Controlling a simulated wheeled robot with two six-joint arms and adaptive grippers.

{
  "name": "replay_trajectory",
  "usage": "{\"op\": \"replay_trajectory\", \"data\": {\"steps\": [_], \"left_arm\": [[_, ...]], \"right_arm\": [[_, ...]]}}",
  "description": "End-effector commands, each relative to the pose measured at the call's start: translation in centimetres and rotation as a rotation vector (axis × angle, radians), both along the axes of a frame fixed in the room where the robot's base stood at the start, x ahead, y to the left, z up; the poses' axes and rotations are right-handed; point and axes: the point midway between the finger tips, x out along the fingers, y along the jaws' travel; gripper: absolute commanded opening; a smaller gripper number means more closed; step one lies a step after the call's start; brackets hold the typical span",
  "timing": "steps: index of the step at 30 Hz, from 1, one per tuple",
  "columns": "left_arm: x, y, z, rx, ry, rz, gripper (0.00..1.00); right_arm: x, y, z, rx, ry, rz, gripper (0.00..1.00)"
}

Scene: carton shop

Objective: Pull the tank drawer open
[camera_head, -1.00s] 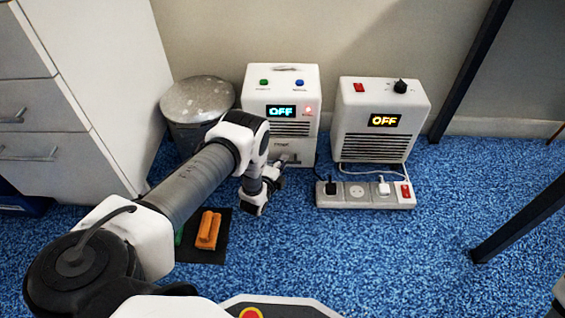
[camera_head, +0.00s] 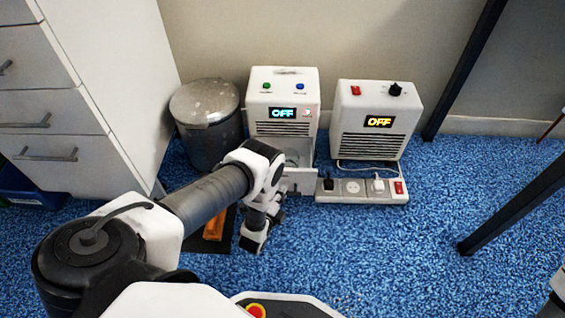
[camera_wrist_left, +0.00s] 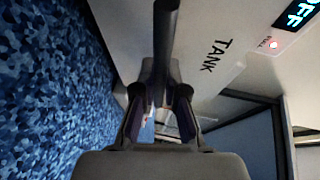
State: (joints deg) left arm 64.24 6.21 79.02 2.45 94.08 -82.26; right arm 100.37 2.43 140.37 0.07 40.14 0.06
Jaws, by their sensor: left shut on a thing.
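The white machine (camera_head: 283,84) on the left has a lit OFF display and a small red light. Its tank drawer (camera_head: 299,181) stands out from the lower front, with an opening above and behind the drawer front. In the left wrist view, the drawer front (camera_wrist_left: 214,78) carries the word TANK, with a dark gap beside it. My left gripper (camera_head: 276,203) is at the drawer front, partly hidden by its own wrist. In the wrist view, its fingers (camera_wrist_left: 161,88) are shut on the dark handle bar (camera_wrist_left: 166,35).
A second white machine (camera_head: 372,122) stands right, with a power strip (camera_head: 362,190) close beside the drawer. A metal bin (camera_head: 207,125) is left. An orange piece (camera_head: 215,226) lies on a dark mat under my arm. Blue carpet in front right is clear.

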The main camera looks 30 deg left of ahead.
Motion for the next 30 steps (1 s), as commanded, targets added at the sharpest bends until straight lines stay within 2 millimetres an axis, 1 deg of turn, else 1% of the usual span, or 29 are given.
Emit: {"op": "replay_trajectory", "data": {"steps": [4, 5, 6, 7, 16, 19, 23, 27, 30], "left_arm": [[0.0, 0.0, 0.0, 0.0, 0.001, 0.001, 0.0], [0.0, 0.0, 0.0, 0.0, 0.001, 0.001, 0.18], [0.0, 0.0, 0.0, 0.0, 0.001, 0.001, 0.32], [0.0, 0.0, 0.0, 0.0, 0.001, 0.001, 0.37], [0.0, 0.0, 0.0, 0.0, 0.001, 0.001, 0.37], [-0.8, -0.1, 0.1, 0.0, 0.003, 0.001, 0.37], [-3.3, -0.5, 0.5, -0.001, 0.006, 0.001, 0.37], [-7.0, -1.0, 1.2, 0.0, 0.006, 0.0, 0.37], [-9.3, -1.4, 1.6, 0.0, 0.006, 0.0, 0.37]], "right_arm": [[0.0, 0.0, 0.0, 0.0, -0.001, 0.0, 0.4], [0.0, 0.0, 0.0, 0.0, -0.001, 0.0, 0.4], [0.0, 0.0, 0.0, 0.0, -0.001, 0.0, 0.4], [0.0, 0.0, 0.0, 0.0, -0.001, 0.0, 0.4], [0.0, 0.0, 0.0, 0.0, -0.001, 0.0, 0.4], [0.0, 0.0, 0.0, 0.0, -0.001, 0.0, 0.4], [0.0, 0.0, 0.0, 0.0, -0.001, 0.0, 0.4], [0.0, 0.0, 0.0, 0.0, -0.001, 0.0, 0.4], [0.0, 0.0, 0.0, 0.0, -0.001, 0.0, 0.4]]}}
